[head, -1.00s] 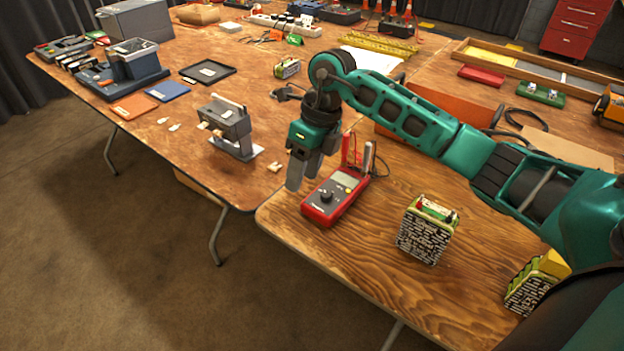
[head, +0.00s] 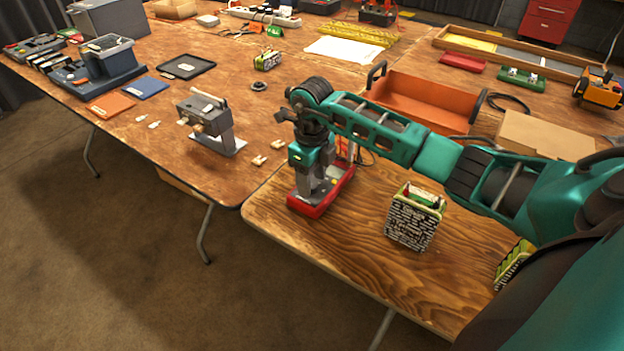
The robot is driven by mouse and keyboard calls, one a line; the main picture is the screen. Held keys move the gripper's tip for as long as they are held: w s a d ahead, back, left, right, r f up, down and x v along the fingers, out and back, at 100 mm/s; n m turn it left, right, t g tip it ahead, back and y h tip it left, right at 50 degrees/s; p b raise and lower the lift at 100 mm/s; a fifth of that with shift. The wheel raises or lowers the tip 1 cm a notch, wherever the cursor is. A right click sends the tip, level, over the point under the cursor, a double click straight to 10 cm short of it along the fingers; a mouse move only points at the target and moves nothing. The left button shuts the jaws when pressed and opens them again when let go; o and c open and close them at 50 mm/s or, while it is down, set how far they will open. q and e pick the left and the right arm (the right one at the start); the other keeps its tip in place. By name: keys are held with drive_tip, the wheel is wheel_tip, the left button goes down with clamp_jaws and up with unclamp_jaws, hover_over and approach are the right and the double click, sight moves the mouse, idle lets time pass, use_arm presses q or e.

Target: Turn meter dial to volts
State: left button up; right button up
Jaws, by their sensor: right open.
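The red multimeter (head: 318,201) lies on the near wooden table, close to its left corner. My right gripper (head: 309,200) is directly over the meter, pointing down, with its fingers open. The fingers hide the meter's dial and most of its face. I cannot tell whether the fingertips touch the dial. The dial's pointer setting is not visible. My left gripper is not in the head view.
A battery pack with a patterned side (head: 414,217) stands right of the meter, and another (head: 513,262) sits at the right edge. A grey clamp-like device (head: 211,122) is on the left table. An orange tray (head: 420,101) lies behind my right arm.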

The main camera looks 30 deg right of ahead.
drive_tip(key=shift+f, duration=0.4)
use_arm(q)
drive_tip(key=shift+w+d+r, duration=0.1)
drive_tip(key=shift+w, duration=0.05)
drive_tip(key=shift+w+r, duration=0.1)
use_arm(e)
drive_tip(key=shift+c, duration=0.2)
clamp_jaws()
